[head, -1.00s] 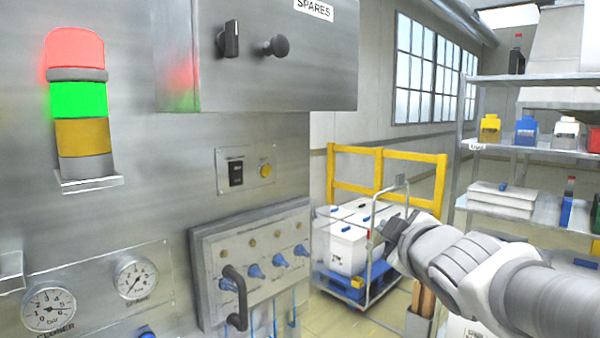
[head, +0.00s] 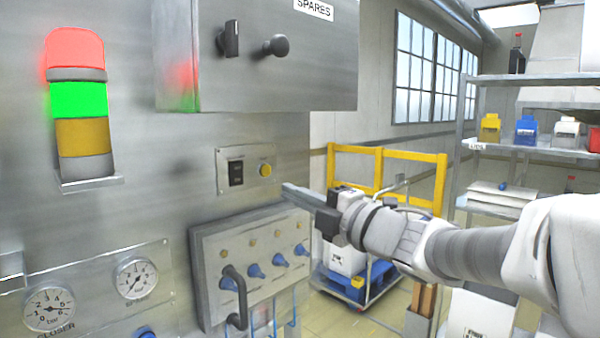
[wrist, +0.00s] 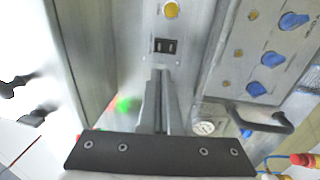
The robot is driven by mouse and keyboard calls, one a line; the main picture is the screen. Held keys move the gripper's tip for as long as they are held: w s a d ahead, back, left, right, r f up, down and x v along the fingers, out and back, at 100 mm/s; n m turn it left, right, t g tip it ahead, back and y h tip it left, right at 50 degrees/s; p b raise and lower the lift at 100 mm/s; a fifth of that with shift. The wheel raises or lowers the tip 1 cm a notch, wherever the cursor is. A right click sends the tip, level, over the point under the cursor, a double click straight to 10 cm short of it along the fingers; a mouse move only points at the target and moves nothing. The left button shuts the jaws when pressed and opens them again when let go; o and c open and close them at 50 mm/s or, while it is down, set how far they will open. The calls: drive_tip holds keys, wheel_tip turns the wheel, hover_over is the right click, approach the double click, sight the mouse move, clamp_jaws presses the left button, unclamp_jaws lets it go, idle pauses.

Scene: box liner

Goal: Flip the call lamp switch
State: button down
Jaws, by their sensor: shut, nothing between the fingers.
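The call lamp switch (head: 236,174) is a small black rocker on a metal plate fixed to the grey machine front. A round yellow lamp (head: 265,170) sits to its right on the same plate. In the wrist view the switch (wrist: 165,46) lies just beyond the fingertips, with the yellow lamp (wrist: 171,10) above it. My gripper (head: 287,188) is to the right of the plate in the head view, its shut, empty fingers pointing left toward it. The fingers also show in the wrist view (wrist: 160,76). They look apart from the switch; the exact gap is unclear.
The SPARES box (head: 270,60) juts out above the switch plate. Below is a valve panel (head: 215,245) with blue knobs and a black handle (head: 237,290). A lit stack lamp (head: 78,100) is at left. A trolley and shelf (head: 480,145) stand at right.

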sight(238, 167)
drive_tip(key=p+x, duration=0.2)
drive_tip(key=x, duration=1.2)
drive_tip(key=shift+p, duration=0.3)
drive_tip(key=r+p, duration=0.1)
drive_tip(key=p, duration=0.2)
drive_tip(key=shift+w+a+r+g+h, duration=0.1)
drive_tip(key=shift+a+r+g+h, duration=0.1)
drive_tip(key=shift+g+h, duration=0.15)
drive_tip(key=shift+f, duration=0.3)
drive_tip(key=shift+b, duration=0.3)
